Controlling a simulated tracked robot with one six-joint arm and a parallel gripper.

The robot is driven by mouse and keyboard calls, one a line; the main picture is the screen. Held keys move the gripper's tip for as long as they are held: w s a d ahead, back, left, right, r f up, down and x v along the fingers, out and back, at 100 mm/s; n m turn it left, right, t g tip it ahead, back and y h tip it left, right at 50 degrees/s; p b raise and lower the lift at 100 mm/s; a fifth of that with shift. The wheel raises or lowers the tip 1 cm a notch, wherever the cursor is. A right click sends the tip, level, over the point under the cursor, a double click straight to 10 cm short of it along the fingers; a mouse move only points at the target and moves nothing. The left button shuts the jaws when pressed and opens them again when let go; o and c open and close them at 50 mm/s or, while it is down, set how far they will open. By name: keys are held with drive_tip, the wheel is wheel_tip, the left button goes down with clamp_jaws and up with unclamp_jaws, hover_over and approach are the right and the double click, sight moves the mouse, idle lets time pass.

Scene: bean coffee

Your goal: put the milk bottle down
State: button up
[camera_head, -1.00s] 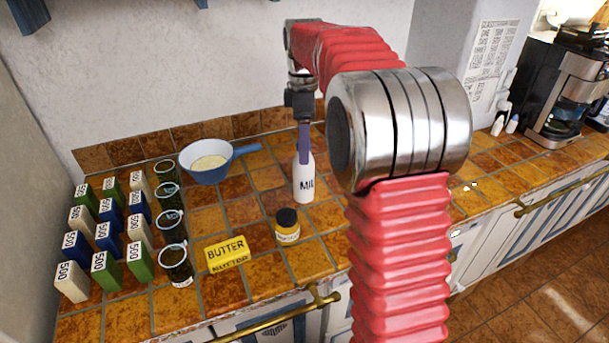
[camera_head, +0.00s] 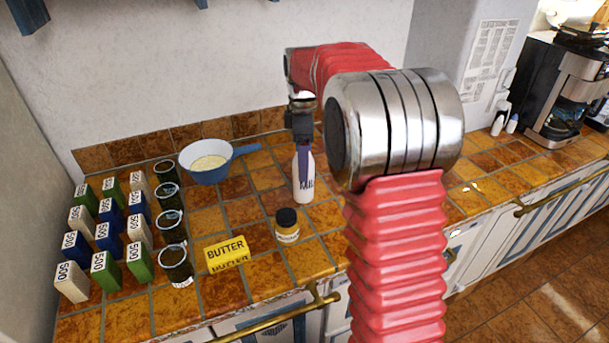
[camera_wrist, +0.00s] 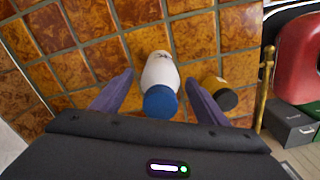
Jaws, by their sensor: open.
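The white milk bottle (camera_head: 304,188) stands upright on the tiled counter in the head view. In the wrist view the milk bottle (camera_wrist: 160,75) shows its white body and blue cap between the two purple fingers. My gripper (camera_head: 303,165) is at the bottle, with a finger in front of its upper part. In the wrist view my gripper (camera_wrist: 158,95) is open, with a gap on each side of the bottle.
A dark-lidded yellow jar (camera_head: 287,228) stands close in front of the bottle, with a yellow butter block (camera_head: 227,254) to its left. A blue pan (camera_head: 207,170) sits behind left. Several jars and numbered blocks fill the left side. A coffee machine (camera_head: 567,90) stands at right.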

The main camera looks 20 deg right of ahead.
drive_tip(key=shift+c, duration=0.5)
clamp_jaws()
idle(0.7)
drive_tip(key=shift+r, duration=0.1)
